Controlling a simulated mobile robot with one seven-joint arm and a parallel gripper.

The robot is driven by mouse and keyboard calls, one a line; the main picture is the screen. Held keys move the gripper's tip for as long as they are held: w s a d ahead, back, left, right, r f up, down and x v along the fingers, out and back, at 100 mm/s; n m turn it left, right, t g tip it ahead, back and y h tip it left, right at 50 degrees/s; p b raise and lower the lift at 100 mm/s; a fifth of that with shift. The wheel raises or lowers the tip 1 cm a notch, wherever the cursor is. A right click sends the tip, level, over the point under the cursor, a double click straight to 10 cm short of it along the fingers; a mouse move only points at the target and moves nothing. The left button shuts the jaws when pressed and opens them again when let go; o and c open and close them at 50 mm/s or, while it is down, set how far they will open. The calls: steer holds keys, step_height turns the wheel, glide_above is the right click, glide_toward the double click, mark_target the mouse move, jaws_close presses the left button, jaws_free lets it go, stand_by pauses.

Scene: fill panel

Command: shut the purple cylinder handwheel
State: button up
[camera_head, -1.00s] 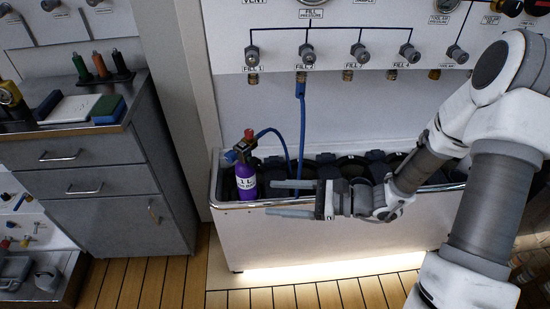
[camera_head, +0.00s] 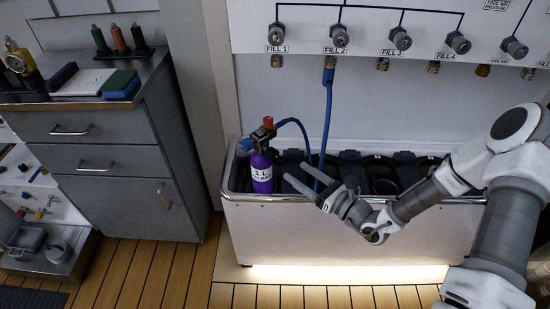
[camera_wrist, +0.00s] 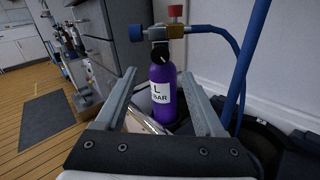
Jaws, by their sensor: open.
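The purple cylinder (camera_head: 261,172) stands upright at the left end of the grey trough (camera_head: 300,197), with a white label. Its valve has a red knob (camera_head: 267,121) on top and a blue fitting (camera_head: 246,145) at the left. In the wrist view the cylinder (camera_wrist: 162,80) shows ahead between the fingers, with a red knob (camera_wrist: 175,11) on top, a black round part on the valve front and a blue knob (camera_wrist: 136,32) at the left. My gripper (camera_head: 312,176) is open and empty, right of the cylinder and apart from it, pointing up-left.
A blue hose (camera_head: 327,115) runs from the FILL 2 outlet down to the cylinder valve, close to my gripper. The fill panel (camera_head: 400,85) is behind. Black holders fill the trough to the right. A grey cabinet (camera_head: 115,160) stands left.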

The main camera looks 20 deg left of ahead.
mark_target(275, 156)
steer(key=b+x, duration=0.2)
steer(key=x, duration=0.8)
steer(key=shift+c, duration=0.2)
jaws_close()
